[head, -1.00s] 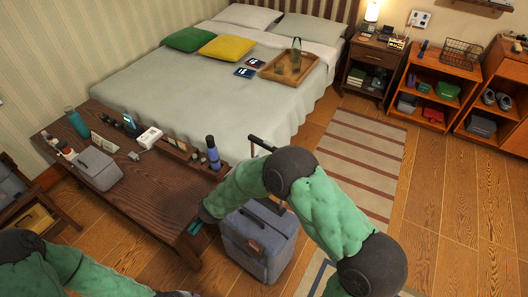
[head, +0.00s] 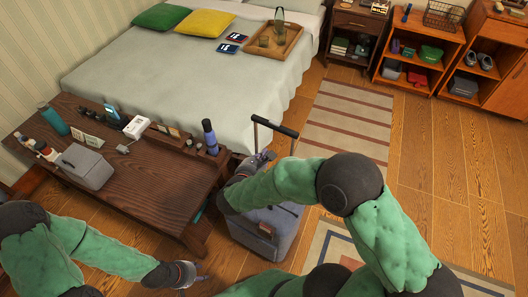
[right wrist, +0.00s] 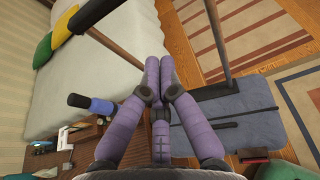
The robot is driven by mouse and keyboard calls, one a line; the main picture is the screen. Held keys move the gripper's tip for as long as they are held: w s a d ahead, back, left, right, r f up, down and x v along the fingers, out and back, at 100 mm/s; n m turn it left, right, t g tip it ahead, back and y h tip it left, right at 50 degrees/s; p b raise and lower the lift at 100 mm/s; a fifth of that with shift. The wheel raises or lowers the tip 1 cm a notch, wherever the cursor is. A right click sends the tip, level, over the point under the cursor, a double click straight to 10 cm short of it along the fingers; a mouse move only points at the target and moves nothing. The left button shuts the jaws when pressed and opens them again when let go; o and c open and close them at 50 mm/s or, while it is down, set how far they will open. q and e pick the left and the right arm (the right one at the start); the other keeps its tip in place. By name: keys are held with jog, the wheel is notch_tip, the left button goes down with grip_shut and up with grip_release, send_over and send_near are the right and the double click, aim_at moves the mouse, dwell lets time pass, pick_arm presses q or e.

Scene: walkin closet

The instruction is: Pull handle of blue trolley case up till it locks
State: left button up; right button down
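The blue trolley case (head: 268,232) stands upright on the floor right of the dark wooden bench; its top also shows in the right wrist view (right wrist: 235,125). Its pull handle (head: 275,126) is raised, with a black grip above two poles; the grip crosses the upper left of the right wrist view (right wrist: 92,14). My right gripper (head: 268,156) is below the grip, beside the left pole. Its purple fingers (right wrist: 159,62) have their tips together; the pole passes behind them, and I cannot tell whether they hold it. My left gripper (head: 196,272) is low before the bench, empty, its fingers too small to judge.
The bench (head: 150,190) carries a grey box (head: 82,166), bottles and small items. The bed (head: 190,85) is behind, with a wooden tray (head: 272,45). A striped rug (head: 350,120) and open floor lie to the right.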

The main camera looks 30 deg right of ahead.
aim_at(274, 129)
jog(key=b+x, duration=0.3)
jog(key=x, duration=0.5)
notch_tip(274, 129, up, 4)
jog(key=shift+a, duration=0.1)
jog(key=shift+r+p, duration=1)
jog(key=shift+r, duration=0.55)
jog(key=shift+f, duration=0.1)
